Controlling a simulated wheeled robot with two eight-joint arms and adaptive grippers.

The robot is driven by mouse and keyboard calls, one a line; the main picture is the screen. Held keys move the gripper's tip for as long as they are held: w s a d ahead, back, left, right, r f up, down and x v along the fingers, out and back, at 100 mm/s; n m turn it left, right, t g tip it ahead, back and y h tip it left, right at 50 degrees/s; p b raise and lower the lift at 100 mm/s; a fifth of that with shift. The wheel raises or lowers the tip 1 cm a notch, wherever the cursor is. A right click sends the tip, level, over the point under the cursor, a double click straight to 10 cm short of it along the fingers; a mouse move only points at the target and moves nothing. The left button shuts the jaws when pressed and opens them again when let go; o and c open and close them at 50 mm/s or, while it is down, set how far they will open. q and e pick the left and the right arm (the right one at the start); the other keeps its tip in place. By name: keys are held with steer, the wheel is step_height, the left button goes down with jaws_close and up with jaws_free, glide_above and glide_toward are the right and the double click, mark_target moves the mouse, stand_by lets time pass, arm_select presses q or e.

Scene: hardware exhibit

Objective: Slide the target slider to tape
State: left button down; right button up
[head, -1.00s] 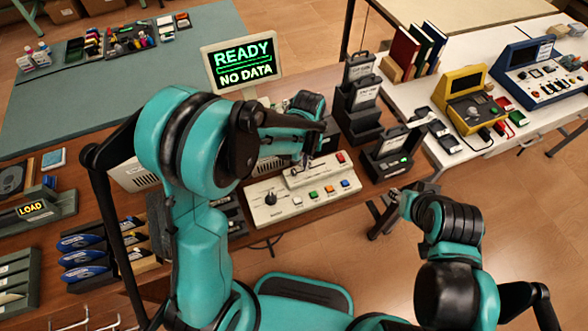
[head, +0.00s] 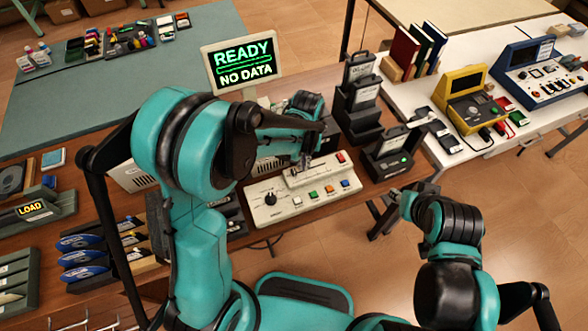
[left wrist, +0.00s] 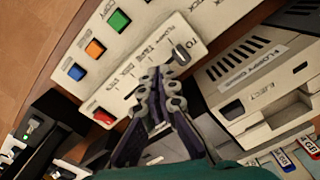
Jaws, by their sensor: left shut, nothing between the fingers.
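The cream control panel (head: 262,212) has a raised strip (head: 325,174) with a red button at its right end. In the left wrist view the strip (left wrist: 197,42) carries printed labels, among them "TO", "FLOPPY" and what looks like "TAPE". A small grey piece beside "TO" (left wrist: 181,53) may be the slider knob; my fingers partly hide this area. My left gripper (head: 306,160) is shut and empty over the strip. In the left wrist view its fingertips (left wrist: 160,84) are together at the label row; contact cannot be told. My right gripper (head: 376,218) hangs off the table's front edge, its opening unclear.
A monitor (head: 243,62) reading "READY NO DATA" stands behind the panel. A floppy drive unit (left wrist: 262,90) is close beside my left fingers. Dark cartridge holders (head: 358,120) stand right of the panel.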

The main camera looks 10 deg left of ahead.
arm_select(q)
step_height(320, 180, up, 7)
steer(key=p, duration=0.4)
steer(key=shift+p, duration=0.4)
steer(key=s+a+r+t+b, duration=0.3)
steer(key=s+a, duration=0.1)
steer(key=s, duration=0.2)
steer(key=s+a+r+t+b, duration=0.3)
steer(key=s+a+t, duration=0.1)
steer(key=s, duration=0.3)
steer(key=shift+a+r+m, duration=0.25)
steer(key=shift+a+m, duration=0.15)
steer(key=shift+a, duration=0.35)
